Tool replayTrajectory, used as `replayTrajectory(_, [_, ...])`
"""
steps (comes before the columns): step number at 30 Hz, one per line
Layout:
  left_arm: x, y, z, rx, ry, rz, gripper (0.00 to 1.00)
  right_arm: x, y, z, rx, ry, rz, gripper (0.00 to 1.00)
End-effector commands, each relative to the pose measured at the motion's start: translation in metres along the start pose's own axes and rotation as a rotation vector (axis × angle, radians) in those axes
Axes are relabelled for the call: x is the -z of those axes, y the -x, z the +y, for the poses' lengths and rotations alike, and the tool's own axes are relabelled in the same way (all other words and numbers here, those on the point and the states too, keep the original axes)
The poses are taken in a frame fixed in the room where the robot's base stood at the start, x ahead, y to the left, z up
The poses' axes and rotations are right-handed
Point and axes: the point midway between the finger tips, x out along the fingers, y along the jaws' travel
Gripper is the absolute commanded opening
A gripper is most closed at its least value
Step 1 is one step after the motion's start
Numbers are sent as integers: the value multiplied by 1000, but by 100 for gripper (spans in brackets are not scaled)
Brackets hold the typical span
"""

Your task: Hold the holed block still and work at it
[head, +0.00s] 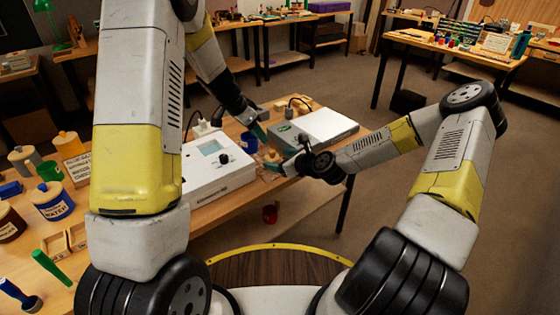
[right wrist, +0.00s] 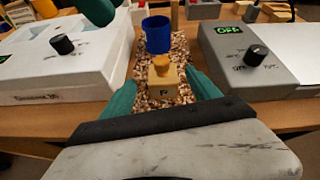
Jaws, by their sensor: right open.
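A small tan wooden block (right wrist: 163,92) with a dark letter on its front and a round yellowish top stands on a speckled brown mat (right wrist: 181,60) in the right wrist view. No hole shows in it from here. My right gripper (right wrist: 160,80) is open, with one teal finger on each side of the block; whether they touch it I cannot tell. In the head view my right gripper (head: 276,168) is low between two instruments.
A white instrument with a dial (head: 219,170) stands left of the mat and a grey one with a green display (head: 322,128) right of it. A blue cup (right wrist: 157,35) stands behind the block. Jars, including a blue one (head: 53,203), fill the bench's left.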

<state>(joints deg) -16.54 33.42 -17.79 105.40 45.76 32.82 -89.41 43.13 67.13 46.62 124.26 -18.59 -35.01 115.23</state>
Motion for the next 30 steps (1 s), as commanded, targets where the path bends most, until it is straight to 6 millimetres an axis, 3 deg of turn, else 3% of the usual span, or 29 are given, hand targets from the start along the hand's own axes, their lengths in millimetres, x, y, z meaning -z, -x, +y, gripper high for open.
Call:
replayTrajectory(8, [0,0,0,0,0,0,36,6,-8,-3,26,-151,-43,71])
replayTrajectory(21, [0,0,0,0,0,0,36,4,-68,-4,26,-148,-42,71])
replayTrajectory(30, [0,0,0,0,0,0,36,4,-80,-5,25,-149,-41,71])
